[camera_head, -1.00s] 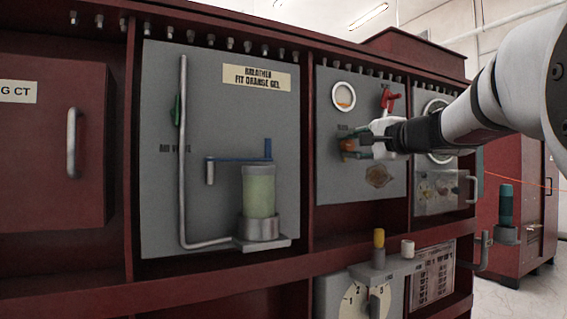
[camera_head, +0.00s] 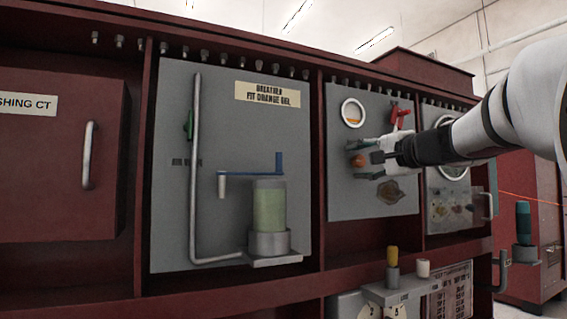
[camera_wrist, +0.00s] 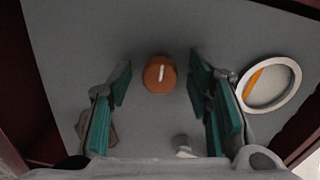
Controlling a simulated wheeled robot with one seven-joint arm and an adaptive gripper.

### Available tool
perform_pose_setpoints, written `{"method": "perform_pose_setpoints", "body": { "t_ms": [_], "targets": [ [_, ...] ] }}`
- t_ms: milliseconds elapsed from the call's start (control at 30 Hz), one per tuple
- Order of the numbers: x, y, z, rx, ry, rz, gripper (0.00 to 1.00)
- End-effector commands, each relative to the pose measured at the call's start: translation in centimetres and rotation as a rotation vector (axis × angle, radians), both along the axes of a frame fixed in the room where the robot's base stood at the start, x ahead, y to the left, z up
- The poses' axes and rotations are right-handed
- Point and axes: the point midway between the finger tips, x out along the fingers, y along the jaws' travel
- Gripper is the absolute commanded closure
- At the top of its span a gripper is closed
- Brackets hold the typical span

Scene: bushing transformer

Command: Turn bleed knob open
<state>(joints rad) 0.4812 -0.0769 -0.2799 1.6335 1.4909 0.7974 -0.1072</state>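The bleed knob is a round orange-brown knob (camera_wrist: 160,74) with a white line across its face, pointing nearly straight up in the wrist view. It sits on a grey panel (camera_wrist: 210,25). In the head view the knob (camera_head: 358,160) is small and partly covered by my gripper. My gripper (camera_wrist: 160,92) is open, with teal finger pads to the left and right of the knob and clear gaps on both sides. It holds nothing. How far the fingertips are from the panel is hard to tell.
A round white-rimmed gauge (camera_wrist: 270,84) is right of the fingers in the wrist view. A red valve handle (camera_head: 399,115) is above my gripper in the head view. A breather jar (camera_head: 269,208) and pipe are on the panel to the left. Red frame posts (camera_head: 319,160) divide the panels.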

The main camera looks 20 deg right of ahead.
Motion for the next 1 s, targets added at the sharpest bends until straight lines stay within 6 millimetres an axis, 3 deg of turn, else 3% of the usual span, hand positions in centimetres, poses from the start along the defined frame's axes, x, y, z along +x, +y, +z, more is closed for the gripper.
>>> {"method": "perform_pose_setpoints", "body": {
  "t_ms": [367,800,1000],
  "targets": [
    [-1.1,-0.1,0.1,0.000,0.000,-0.003,0.54],
    [-9.4,-0.3,0.3,0.001,-0.001,-0.002,0.54],
    [-11.5,-0.4,0.4,0.000,-0.001,0.000,0.54]
  ]
}}
